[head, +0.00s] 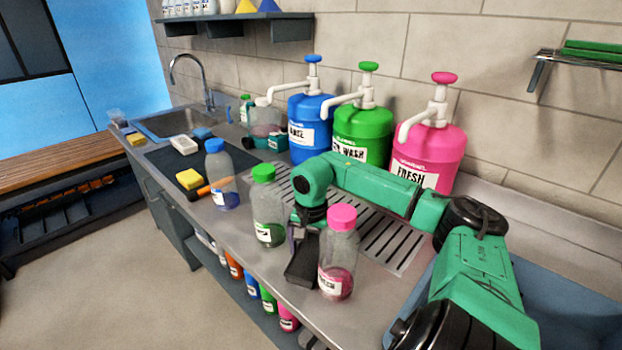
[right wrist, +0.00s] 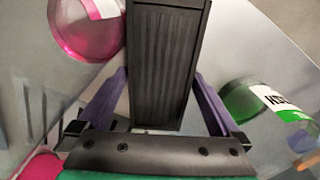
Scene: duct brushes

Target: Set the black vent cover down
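The black vent cover (head: 301,268) is a dark rectangular piece. In the right wrist view its ribbed face (right wrist: 163,65) fills the upper middle. My right gripper (head: 303,238) reaches down over the counter with purple fingers. The cover hangs between the green-capped bottle (head: 268,207) and the pink-capped bottle (head: 338,252), near the counter's front edge. Whether it touches the counter I cannot tell. My left gripper is not in view.
Blue, green and pink pump jugs (head: 362,132) stand along the wall behind the slotted drain grate (head: 375,236). Bottles stand closely on both sides of the cover.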

